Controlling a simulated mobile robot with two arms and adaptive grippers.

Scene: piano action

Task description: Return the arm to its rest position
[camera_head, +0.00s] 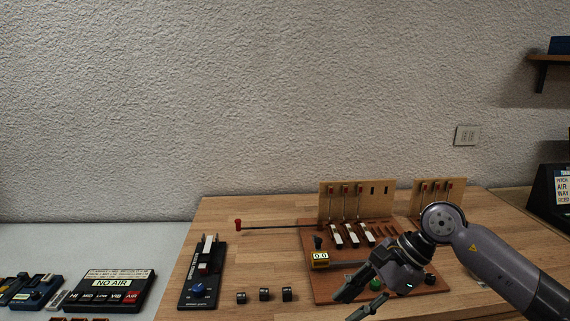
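My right arm comes in from the lower right. Its gripper (360,300) hangs over the front of the red-brown board (325,287), with its fingers apart and nothing visible between them. The arm and gripper hide part of the board's right side. My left gripper is not in view.
An upright wooden panel (374,190) with red-topped rods stands behind the keys; a second panel (421,209) stands to its right. A red-tipped rod (275,227), a black device (187,291) and small black blocks (264,294) lie left.

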